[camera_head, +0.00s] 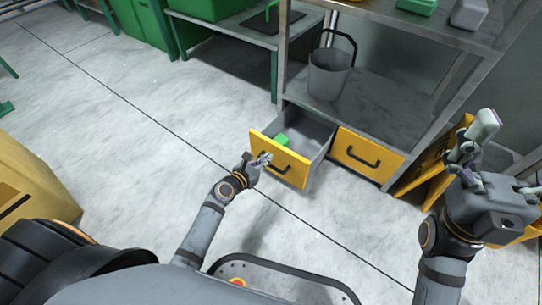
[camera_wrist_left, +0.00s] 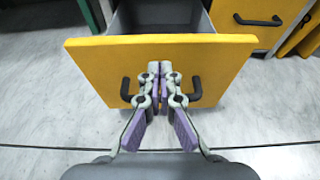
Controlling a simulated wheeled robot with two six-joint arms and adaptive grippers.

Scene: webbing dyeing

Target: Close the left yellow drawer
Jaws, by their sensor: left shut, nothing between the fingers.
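I cannot tell whether the fingertips touch the panel. My right gripper (camera_head: 480,130) is raised at the right, away from the drawer; its fingers look close together, but their opening is unclear.
The right yellow drawer (camera_head: 366,150) is shut beside the open one. A grey bucket (camera_head: 329,75) stands on the shelf above. Yellow panels (camera_head: 430,165) stand right of the unit. The floor (camera_head: 130,110) left of the drawer is clear.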

